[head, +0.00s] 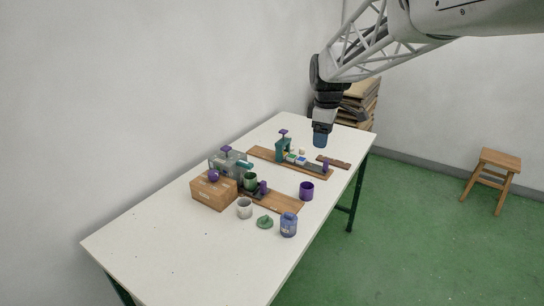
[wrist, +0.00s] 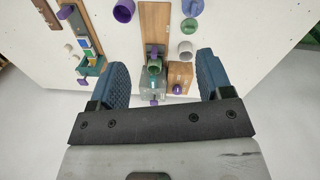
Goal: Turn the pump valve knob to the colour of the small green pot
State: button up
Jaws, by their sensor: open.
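A small green pot (head: 250,181) stands on a wooden board under the teal spout of a grey, see-through pump (head: 232,165). A purple handle (head: 227,149) tops the pump. Next to it a wooden box (head: 208,195) carries a round purple knob (head: 213,175); its colour marks are too small to read. In the wrist view the green pot (wrist: 155,67), pump (wrist: 153,86) and box knob (wrist: 177,88) show between and beyond my fingers. My gripper (head: 320,139) is open and empty, high over the far part of the table, apart from all these.
A white cup (head: 244,208), green lid (head: 265,223), blue jar (head: 289,226) and purple cup (head: 306,190) stand near the front edge. A second board with a teal stand (head: 284,150) and coloured blocks lies farther back. The near left table (head: 165,255) is clear.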

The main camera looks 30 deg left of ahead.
jog(key=a+f+n, duration=0.3)
jog(key=a+f, duration=0.1)
jog(key=a, duration=0.6)
jog(key=a+f+n, duration=0.3)
jog(key=a, duration=0.7)
jog(key=n, duration=0.5)
send_over(213, 172)
jog(key=shift+g+h, duration=0.3)
jog(key=shift+g, duration=0.1)
notch_tip(213, 172, down, 10)
jog(key=shift+r, duration=0.1)
jog(key=shift+d, duration=0.1)
jog(key=shift+f, duration=3.95)
jog(key=c, duration=0.9)
